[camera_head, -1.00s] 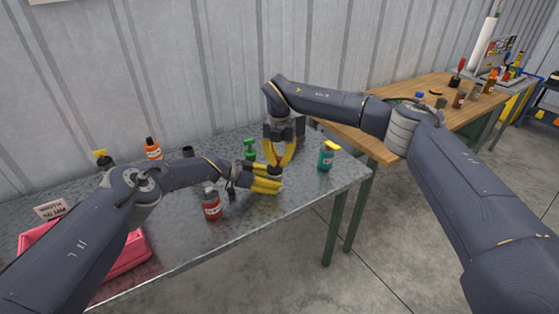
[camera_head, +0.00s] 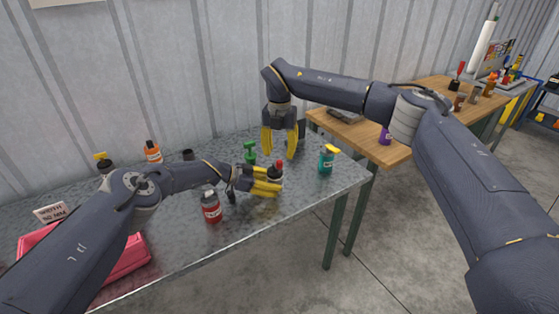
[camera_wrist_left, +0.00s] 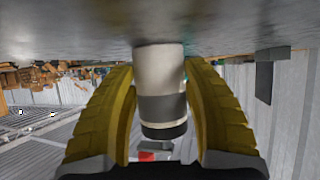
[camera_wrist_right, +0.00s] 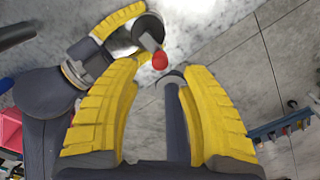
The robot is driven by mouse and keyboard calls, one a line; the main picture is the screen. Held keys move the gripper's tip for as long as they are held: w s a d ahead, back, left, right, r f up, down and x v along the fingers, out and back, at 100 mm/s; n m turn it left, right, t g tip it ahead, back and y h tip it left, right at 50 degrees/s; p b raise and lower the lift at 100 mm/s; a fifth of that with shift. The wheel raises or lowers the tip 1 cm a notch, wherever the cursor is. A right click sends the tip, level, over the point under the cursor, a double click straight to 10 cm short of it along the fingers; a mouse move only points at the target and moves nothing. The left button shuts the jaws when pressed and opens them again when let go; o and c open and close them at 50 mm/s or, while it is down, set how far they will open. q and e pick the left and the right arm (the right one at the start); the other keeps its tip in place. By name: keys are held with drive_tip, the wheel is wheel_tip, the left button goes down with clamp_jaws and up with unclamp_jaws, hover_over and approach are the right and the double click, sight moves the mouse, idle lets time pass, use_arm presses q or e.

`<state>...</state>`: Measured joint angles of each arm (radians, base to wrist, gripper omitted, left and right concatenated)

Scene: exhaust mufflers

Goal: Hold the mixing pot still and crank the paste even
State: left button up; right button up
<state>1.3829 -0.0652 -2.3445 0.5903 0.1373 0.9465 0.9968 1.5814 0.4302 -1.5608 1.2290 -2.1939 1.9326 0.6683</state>
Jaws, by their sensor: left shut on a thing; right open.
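The mixing pot (camera_wrist_left: 161,75) is a pale cylinder with a grey band and a dark top. It stands on the metal table, and its dark top with a red knob shows in the head view (camera_head: 276,172). My left gripper (camera_head: 270,182) is shut on the pot from the side, its yellow fingers around it. My right gripper (camera_head: 280,142) is open and empty, pointing down above and behind the pot. In the right wrist view, the red crank knob (camera_wrist_right: 160,60) lies just beyond the fingertips, apart from them.
A red bottle (camera_head: 211,207) stands in front of my left forearm. A green spray bottle (camera_head: 250,152) and a teal bottle (camera_head: 326,160) stand near the pot. A pink bin (camera_head: 125,258) is at the left. A wooden bench (camera_head: 400,150) is at the right.

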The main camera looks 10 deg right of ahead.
wheel_tip(320, 180, up, 7)
idle(0.4)
drive_tip(key=shift+f, duration=0.1)
idle(0.8)
use_arm(q)
drive_tip(key=o, duration=1)
drive_tip(key=shift+c, duration=0.2)
